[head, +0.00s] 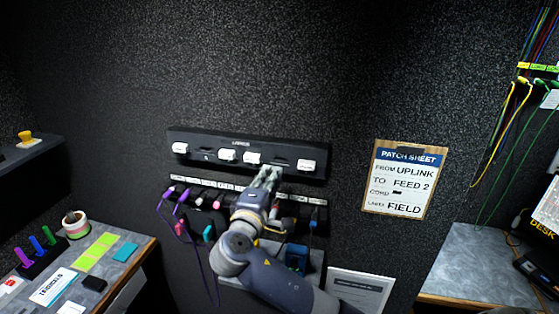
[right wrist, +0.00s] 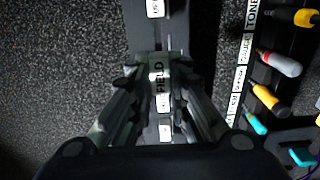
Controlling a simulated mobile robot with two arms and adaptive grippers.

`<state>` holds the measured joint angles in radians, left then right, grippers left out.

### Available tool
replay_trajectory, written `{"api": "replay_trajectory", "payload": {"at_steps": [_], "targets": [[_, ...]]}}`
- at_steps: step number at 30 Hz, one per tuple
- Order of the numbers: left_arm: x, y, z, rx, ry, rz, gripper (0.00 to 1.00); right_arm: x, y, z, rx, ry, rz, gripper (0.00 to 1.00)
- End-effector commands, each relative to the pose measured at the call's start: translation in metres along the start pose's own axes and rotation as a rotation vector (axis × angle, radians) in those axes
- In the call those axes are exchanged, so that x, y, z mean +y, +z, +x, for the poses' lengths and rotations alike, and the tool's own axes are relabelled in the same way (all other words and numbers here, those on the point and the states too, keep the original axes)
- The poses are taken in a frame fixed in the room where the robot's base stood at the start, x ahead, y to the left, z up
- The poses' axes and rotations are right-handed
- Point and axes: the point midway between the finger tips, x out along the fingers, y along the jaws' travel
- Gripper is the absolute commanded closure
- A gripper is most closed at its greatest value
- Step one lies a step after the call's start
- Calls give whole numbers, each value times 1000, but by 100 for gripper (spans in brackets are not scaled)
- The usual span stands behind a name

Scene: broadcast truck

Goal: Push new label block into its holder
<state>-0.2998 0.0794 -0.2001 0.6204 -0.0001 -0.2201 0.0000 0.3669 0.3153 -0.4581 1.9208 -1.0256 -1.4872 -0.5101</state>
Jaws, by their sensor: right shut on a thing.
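A black label rail (head: 318,158) is fixed to the dark wall, with white label blocks such as the rightmost one (head: 306,165) on it. My right gripper (head: 268,172) is at the rail, between that rightmost block and another white block (head: 252,158). In the right wrist view its fingers are closed around the sides of a label block reading FIELD (right wrist: 158,76), lined up over the rail (right wrist: 174,30). How deep that block sits in its holder cannot be told. The fingers hide it in the head view. My left gripper is not in view.
A row of coloured plugs and cables hangs just below the rail, including a purple cable (head: 181,226). A patch sheet (head: 404,180) on the wall reads UPLINK, FEED 2, FIELD. Grey desks stand at left (head: 130,238) and right (head: 470,265).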

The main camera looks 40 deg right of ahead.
Motion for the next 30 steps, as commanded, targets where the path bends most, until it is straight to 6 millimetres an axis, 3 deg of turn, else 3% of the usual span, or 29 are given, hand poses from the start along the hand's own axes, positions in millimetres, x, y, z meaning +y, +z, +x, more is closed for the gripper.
{"api": "replay_trajectory", "payload": {"at_steps": [15,24,26,30], "targets": [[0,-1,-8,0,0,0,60,1,0,-28,0,-1,1,100],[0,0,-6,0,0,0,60,-1,0,-29,2,0,0,100],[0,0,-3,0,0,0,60,-7,0,-30,13,-1,-1,100],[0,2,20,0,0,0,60,-42,1,-40,107,-3,-6,100]]}}
